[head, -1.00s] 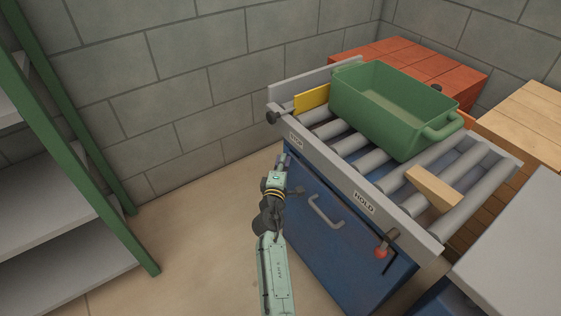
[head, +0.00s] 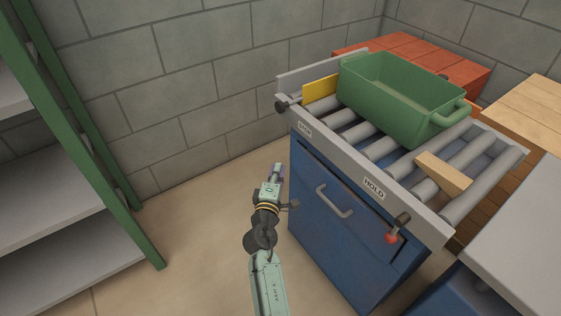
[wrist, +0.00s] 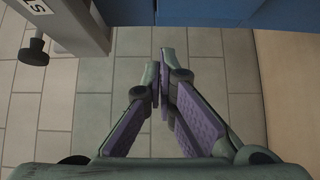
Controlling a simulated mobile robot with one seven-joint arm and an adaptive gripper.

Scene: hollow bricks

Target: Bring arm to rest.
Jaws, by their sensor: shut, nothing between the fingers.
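A roller conveyor (head: 365,137) tops the cabinet, carrying a green bin (head: 400,110), a yellow plate (head: 320,89) and a wooden block (head: 443,173). A green-framed shelf (head: 75,130) stands left; floor between is clear.

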